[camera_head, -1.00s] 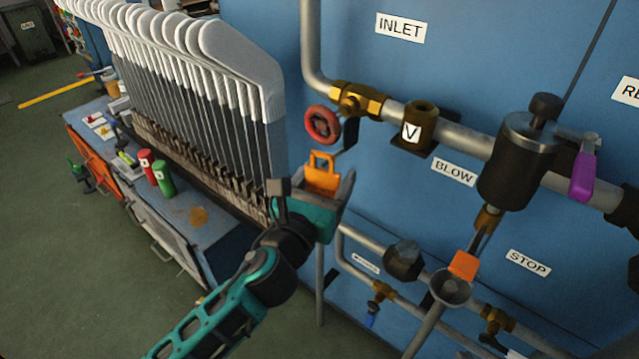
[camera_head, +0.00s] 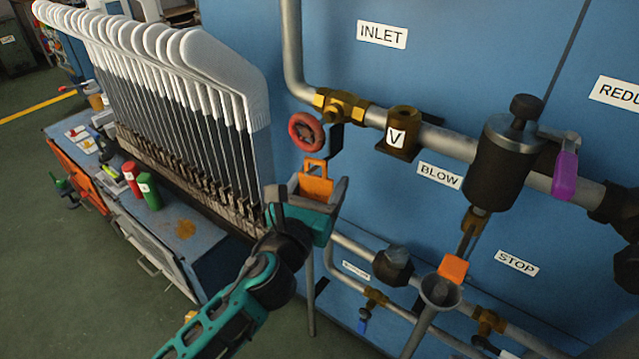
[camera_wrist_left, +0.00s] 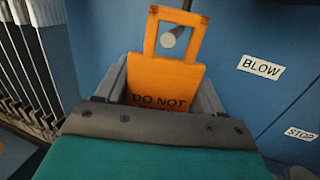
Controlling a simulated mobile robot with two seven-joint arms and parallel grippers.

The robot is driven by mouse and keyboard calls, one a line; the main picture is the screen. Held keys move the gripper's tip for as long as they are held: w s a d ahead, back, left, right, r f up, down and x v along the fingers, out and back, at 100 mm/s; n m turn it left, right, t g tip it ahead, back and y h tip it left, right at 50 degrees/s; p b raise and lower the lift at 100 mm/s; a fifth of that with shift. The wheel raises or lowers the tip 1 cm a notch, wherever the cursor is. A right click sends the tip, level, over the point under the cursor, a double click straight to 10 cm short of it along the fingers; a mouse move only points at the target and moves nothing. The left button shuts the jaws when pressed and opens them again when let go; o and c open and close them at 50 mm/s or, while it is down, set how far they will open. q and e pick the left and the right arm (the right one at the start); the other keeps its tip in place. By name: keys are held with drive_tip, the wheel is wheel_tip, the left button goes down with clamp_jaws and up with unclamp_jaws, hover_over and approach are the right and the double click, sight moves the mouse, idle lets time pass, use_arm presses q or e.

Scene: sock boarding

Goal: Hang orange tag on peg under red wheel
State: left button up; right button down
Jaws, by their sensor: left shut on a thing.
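The orange tag (camera_head: 317,186) is held upright in my left gripper (camera_head: 318,192), just below the red wheel (camera_head: 306,131) in the head view. The tag has a square loop at its top. In the left wrist view the tag (camera_wrist_left: 165,78) stands between the fingers with its "DO NOT" text partly hidden by the gripper. A grey round end, seemingly the peg (camera_wrist_left: 169,40), shows through the loop. I cannot tell whether it passes through the loop or lies behind it. A dark bracket (camera_head: 333,138) shows beside the wheel. My right gripper is not in view.
Brass fittings and a grey pipe (camera_head: 455,143) run along the blue panel (camera_head: 420,80) above. A funnel (camera_head: 440,291) with an orange piece stands lower right. A row of white-topped sock boards (camera_head: 195,80) is close on the left, beside a bench with red and green cans.

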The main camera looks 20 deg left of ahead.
use_arm(q)
drive_tip(key=o, duration=1.1)
drive_tip(key=shift+s, duration=0.1)
drive_tip(key=s+a+b, duration=0.1)
drive_tip(key=s, duration=1.1)
drive_tip(key=shift+s+f+b, duration=0.3)
drive_tip(key=shift+s+f, duration=0.05)
